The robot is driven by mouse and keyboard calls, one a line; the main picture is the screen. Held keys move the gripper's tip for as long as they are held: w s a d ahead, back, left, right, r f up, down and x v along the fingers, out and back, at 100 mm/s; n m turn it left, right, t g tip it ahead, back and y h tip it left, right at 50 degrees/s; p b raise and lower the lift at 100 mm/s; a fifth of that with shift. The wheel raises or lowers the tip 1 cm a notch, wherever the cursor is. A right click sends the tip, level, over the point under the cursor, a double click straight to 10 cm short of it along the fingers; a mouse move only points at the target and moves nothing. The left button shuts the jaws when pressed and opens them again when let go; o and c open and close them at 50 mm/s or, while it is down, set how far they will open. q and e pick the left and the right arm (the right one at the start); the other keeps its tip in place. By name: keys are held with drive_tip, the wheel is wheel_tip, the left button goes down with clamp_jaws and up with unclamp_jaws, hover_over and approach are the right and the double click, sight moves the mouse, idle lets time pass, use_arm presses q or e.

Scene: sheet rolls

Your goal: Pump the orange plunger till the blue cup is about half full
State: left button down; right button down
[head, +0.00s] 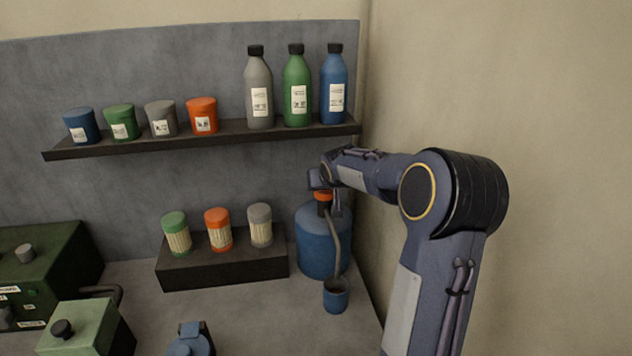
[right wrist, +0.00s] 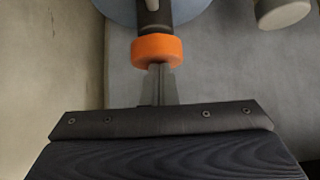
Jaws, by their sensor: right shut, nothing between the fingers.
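The orange plunger (head: 324,197) tops the blue jug (head: 318,246) at the back right of the counter. The blue cup (head: 336,295) stands on the counter in front of the jug, below the end of its grey hose (head: 336,250). I cannot see how full the cup is. My right gripper (head: 322,186) is at the plunger, mostly hidden by its own wrist. In the right wrist view its closed fingers (right wrist: 158,82) point at the orange plunger (right wrist: 157,49) and overlap its edge. I cannot tell whether they touch it. My left gripper is not in view.
Canisters and bottles (head: 297,88) line a shelf (head: 230,133) above. A dark stand (head: 222,266) with three lidded jars is left of the jug. Green boxes (head: 82,325) sit at lower left, a blue object (head: 190,342) at the front. A wall (head: 510,100) rises close at right.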

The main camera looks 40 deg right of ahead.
drive_tip(key=shift+s+f, duration=0.1)
drive_tip(key=shift+f, duration=0.35)
drive_tip(key=shift+d+f, duration=0.15)
drive_tip(key=shift+d, duration=0.2)
drive_tip(key=shift+a, duration=0.1)
drive_tip(key=shift+r+p, duration=0.3)
drive_tip(key=shift+r, duration=0.1)
wheel_tip(320, 180, up, 3)
drive_tip(key=shift+r+p, duration=0.1)
drive_tip(key=shift+p, duration=0.8)
drive_tip(key=b+v, duration=0.2)
drive_tip(key=v, duration=0.8)
drive_tip(key=shift+r+b, duration=0.35)
drive_tip(key=shift+r, duration=0.05)
drive_tip(key=shift+f, duration=0.1)
